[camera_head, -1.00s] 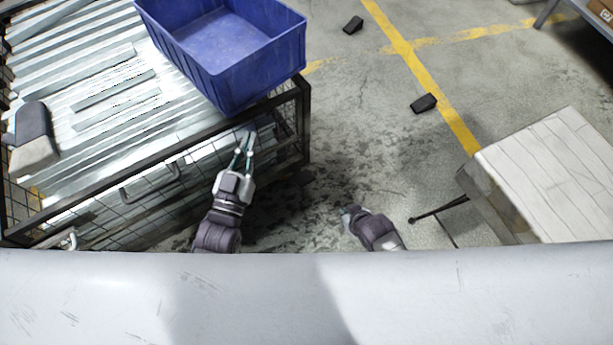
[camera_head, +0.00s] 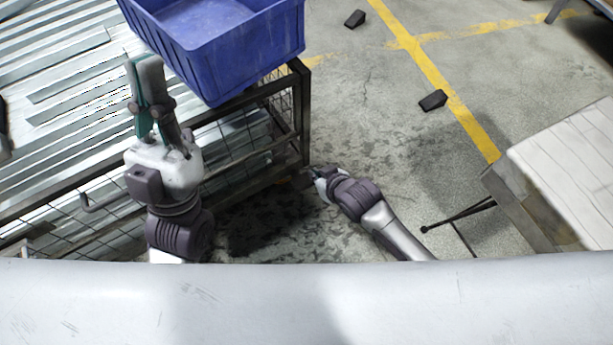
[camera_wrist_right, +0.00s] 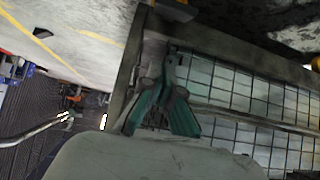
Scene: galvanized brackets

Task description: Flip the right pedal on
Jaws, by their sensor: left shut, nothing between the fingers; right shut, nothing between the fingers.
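Two small black wedge-shaped pieces lie on the floor in the head view, one farther off (camera_head: 355,18) and one nearer and to the right (camera_head: 433,101). My left gripper (camera_head: 145,65) is shut and empty, above the mesh cage's front edge. My right gripper (camera_head: 312,174) is shut and empty, low beside the cage's right corner post. A small dark shape beside its tips is too unclear to name. In the right wrist view the green-padded fingers (camera_wrist_right: 160,106) show in front of the wire mesh.
The mesh cage (camera_head: 305,110) holds galvanized metal strips (camera_head: 60,70) and a blue bin (camera_head: 215,55) on top. A pale wooden-topped block (camera_head: 570,165) stands at right, with a thin black stand (camera_head: 460,215) before it.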

